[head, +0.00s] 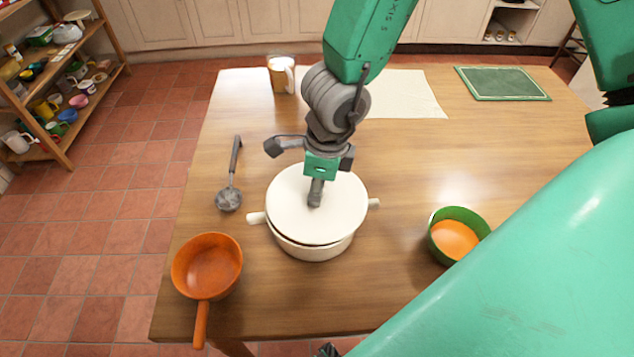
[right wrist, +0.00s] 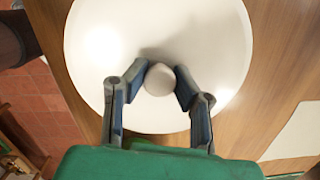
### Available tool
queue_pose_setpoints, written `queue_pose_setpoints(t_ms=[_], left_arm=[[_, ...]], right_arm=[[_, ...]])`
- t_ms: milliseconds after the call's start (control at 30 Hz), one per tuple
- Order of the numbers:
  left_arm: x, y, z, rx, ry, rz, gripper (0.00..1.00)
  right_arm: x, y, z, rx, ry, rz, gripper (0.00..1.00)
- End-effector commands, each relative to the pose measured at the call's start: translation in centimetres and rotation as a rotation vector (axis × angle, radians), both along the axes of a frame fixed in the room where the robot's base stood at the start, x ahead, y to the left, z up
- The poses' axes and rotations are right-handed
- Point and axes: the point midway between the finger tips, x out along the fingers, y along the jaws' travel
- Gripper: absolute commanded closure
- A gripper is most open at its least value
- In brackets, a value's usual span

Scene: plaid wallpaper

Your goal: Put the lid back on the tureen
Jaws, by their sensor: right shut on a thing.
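The cream tureen (head: 312,250) stands on the wooden table with a handle on each side. Its round cream lid (head: 290,200) is over its mouth, looking slightly tilted, with a dark gap along the front rim. My right gripper (head: 316,190) comes down from above onto the middle of the lid. In the right wrist view, the two fingers of the right gripper (right wrist: 160,88) are closed on the lid's round knob (right wrist: 158,79). I cannot tell whether the lid touches the rim all round. My left gripper is not in view.
An orange pan (head: 208,265) and a ladle (head: 230,195) lie left of the tureen.

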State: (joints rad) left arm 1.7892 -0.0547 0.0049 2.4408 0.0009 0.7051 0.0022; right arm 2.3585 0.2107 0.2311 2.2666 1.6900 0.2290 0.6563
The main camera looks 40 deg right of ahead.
Motion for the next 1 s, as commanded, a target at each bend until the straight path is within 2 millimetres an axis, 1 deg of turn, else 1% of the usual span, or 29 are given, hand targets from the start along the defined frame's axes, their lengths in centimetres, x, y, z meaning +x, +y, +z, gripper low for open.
queue_pose_setpoints(t_ms=[500,1000], left_arm=[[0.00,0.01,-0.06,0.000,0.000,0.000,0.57],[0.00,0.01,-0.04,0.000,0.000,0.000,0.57]], right_arm=[[0.01,0.75,-0.12,0.002,-0.001,0.001,1.00],[0.03,0.80,-0.11,0.001,0.000,0.000,1.00]])
